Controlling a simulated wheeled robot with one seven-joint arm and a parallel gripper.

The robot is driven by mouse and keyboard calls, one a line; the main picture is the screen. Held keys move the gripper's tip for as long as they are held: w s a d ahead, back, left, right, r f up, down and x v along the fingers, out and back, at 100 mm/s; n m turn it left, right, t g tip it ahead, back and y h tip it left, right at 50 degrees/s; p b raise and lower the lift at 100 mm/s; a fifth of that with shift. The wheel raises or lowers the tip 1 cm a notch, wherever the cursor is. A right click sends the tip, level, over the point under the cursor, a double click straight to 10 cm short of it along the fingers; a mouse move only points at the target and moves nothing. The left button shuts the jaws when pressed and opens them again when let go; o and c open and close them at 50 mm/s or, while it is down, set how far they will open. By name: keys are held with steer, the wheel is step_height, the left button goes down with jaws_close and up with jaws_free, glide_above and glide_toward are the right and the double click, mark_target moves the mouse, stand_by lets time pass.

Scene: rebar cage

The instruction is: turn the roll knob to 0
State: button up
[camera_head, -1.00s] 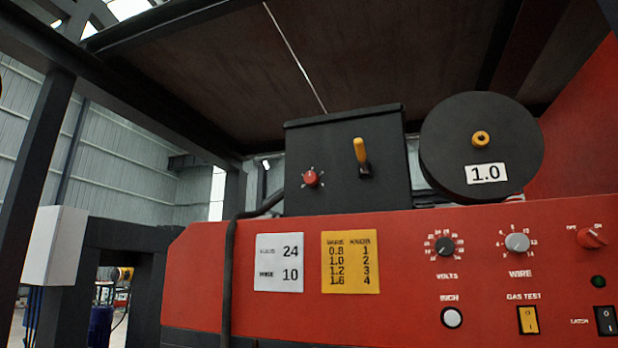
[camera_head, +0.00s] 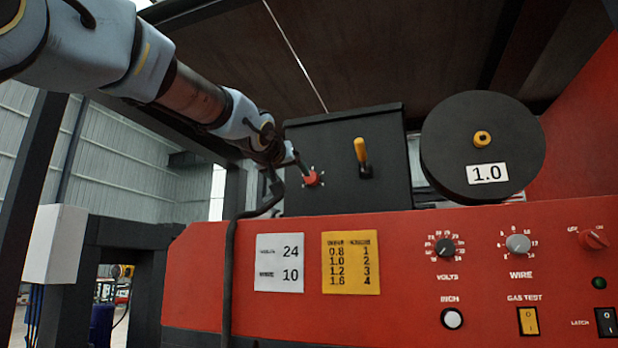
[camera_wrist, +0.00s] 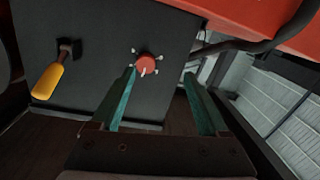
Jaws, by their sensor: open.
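The roll knob appears to be the small red knob (camera_head: 312,178) on the black box (camera_head: 360,130) above the red panel; it also shows in the wrist view (camera_wrist: 147,62), with a pale pointer mark and small studs around it. My gripper (camera_head: 299,163) is at the knob's upper left in the head view. In the wrist view my open gripper (camera_wrist: 160,72) has its two green fingers apart, with the knob just beyond the tips, nearer the left finger. Whether a finger touches the knob I cannot tell. The numbers around it are too small to read.
A yellow-handled lever (camera_head: 361,152) stands right of the knob. A black reel (camera_head: 482,145) marked 1.0 is farther right. The red panel (camera_head: 400,230) below carries VOLTS and WIRE dials, switches and two label plates. A dark cable (camera_head: 230,270) hangs at the left.

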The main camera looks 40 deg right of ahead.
mark_target(311, 178)
steer(key=w+d+r+p, duration=0.2)
steer(key=w+d+p, duration=0.2)
steer(key=d+p, duration=0.5)
steer(key=shift+w+d+r+h, duration=0.2)
steer(key=shift+w+d+h, duration=0.1)
steer(key=shift+h, duration=0.1)
steer(key=shift+c, duration=0.3)
jaws_close()
